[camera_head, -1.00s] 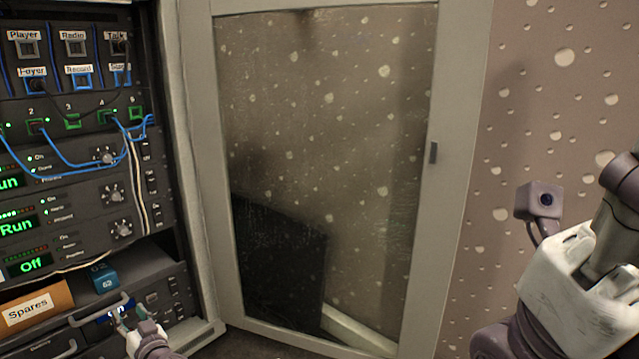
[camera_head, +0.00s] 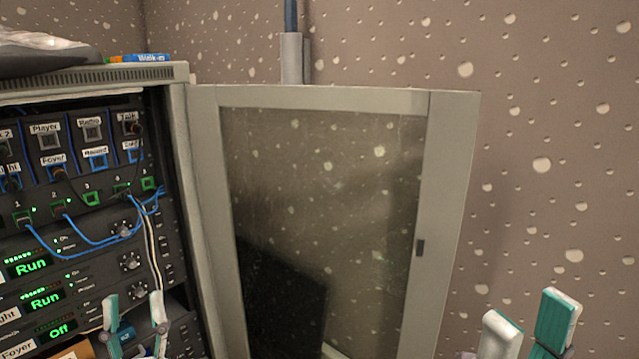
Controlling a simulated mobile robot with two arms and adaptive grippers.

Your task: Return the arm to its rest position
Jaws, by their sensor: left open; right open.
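My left gripper (camera_head: 135,312) shows at the bottom left, in front of the lower rack units. Its two white and teal fingers stand upright and apart, with nothing held between them. My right gripper (camera_head: 528,325) shows at the bottom right, in front of the speckled wall. Its white and teal fingers are apart and empty. The rest of both arms is mostly below the picture edge.
The equipment rack (camera_head: 85,215) stands at the left, with blue cables (camera_head: 95,240) hanging across its front. Its glass door (camera_head: 330,220) stands open in the middle. A blue and orange box (camera_head: 140,58) lies on the rack top. The wall (camera_head: 560,150) at right is clear.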

